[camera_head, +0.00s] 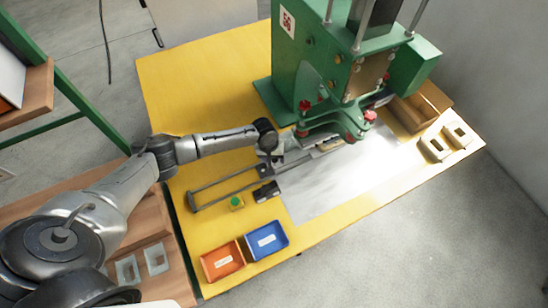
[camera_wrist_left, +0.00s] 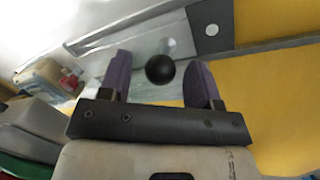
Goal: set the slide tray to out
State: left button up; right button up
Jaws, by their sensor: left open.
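The slide tray's two metal rails (camera_head: 232,184) run from the yellow table's left part toward the green press. The tray end (camera_head: 325,147) shows near the press head, and the press and my arm partly hide it. A round black knob (camera_wrist_left: 160,68) shows in the left wrist view between the two purple fingertips. My left gripper (camera_head: 271,164) is over the rails, close to the press. Its jaws are apart, with the knob between them and a gap on each side. Whether either finger touches the knob cannot be told. My right gripper is not in view.
The green press (camera_head: 290,50) stands at the back. A grey metal sheet (camera_head: 340,185) covers the table's middle. A wooden box (camera_head: 418,105) sits at the right.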

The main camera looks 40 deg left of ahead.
pick_arm(q)
jog(key=shift+c, duration=0.2)
grip_shut()
dwell(0.5)
